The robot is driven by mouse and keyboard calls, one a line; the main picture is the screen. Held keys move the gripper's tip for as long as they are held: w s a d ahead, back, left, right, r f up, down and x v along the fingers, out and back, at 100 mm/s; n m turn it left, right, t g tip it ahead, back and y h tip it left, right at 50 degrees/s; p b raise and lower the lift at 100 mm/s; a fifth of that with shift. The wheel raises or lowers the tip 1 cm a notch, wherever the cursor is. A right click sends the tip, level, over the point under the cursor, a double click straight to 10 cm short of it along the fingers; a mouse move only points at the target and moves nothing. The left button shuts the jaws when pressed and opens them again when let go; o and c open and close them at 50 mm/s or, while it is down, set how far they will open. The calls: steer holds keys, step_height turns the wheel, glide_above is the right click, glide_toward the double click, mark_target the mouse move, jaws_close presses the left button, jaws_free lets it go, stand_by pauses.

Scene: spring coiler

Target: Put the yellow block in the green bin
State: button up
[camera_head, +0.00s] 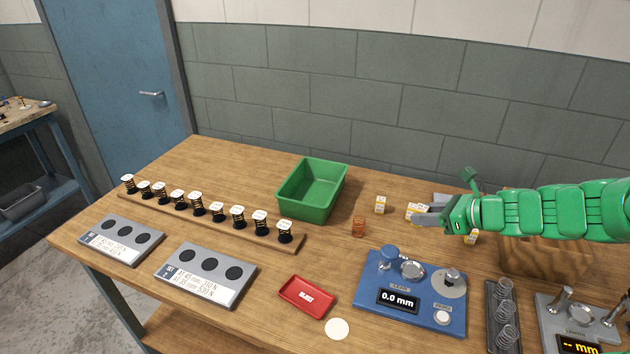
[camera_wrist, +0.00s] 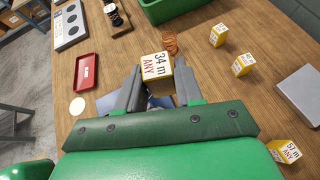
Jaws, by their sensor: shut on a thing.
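My gripper (camera_wrist: 157,92) is shut on a yellow block (camera_wrist: 158,66) with a white label reading "34 m ANY", held between the two grey fingers. In the head view my gripper (camera_head: 426,218) is above the table, right of the green bin (camera_head: 322,206). Yellow and white blocks show at its fingertips there, and I cannot clearly tell the held one from one on the table. The bin stands upright near the back, and its visible inside looks empty. Its edge also shows at the top of the wrist view (camera_wrist: 168,12).
Other yellow and white blocks (camera_wrist: 217,35) lie on the table nearby. A blue gauge (camera_head: 412,292), a red tray (camera_head: 307,296) and a rack of springs (camera_head: 210,218) stand around the bin.

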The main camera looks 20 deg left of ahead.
steer(key=w+a+r+n+g, duration=0.15)
steer(key=a+r, duration=0.25)
steer(key=a, duration=0.7)
steer(key=w+a+r+n+g, duration=0.1)
steer(key=w+a+r, duration=0.2)
steer(key=a, duration=0.7)
steer(key=shift+y, duration=0.3)
steer(key=shift+w+a+f, duration=1.1)
steer(key=shift+w+f, duration=1)
steer(key=shift+f, duration=0.05)
steer(key=shift+w+a+f, duration=1.05)
steer(key=shift+w+f, duration=1)
steer(key=shift+f, duration=0.1)
steer(key=shift+w+a+f, duration=1.1)
steer(key=shift+w+f, duration=1)
steer(key=shift+f, duration=0.05)
steer(key=shift+f, duration=0.2)
steer(key=o, duration=1)
steer(key=shift+r, duration=0.1)
